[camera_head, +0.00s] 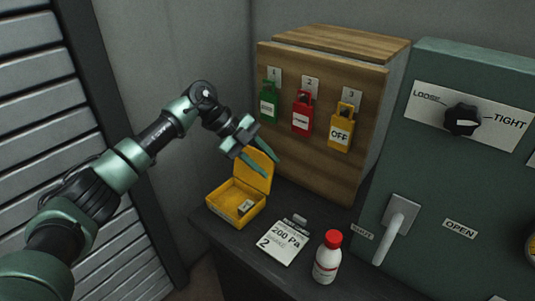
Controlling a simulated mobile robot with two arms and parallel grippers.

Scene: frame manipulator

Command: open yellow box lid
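The yellow box (226,211) sits on the dark bench near its left end. Its lid (262,168) stands raised, hinged up at the back right, and the inside shows. A small pale item (246,207) lies in the box. My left gripper (258,168) is at the lid, with its two fingers spread apart. One finger overlaps the lid's upper part in the picture, and I cannot tell whether it touches. The other finger is partly hidden around the lid's edge. My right gripper is not in the view.
A wooden cabinet (318,95) with green, red and yellow tags is behind. A green panel (440,175) with knob and lever is at right.

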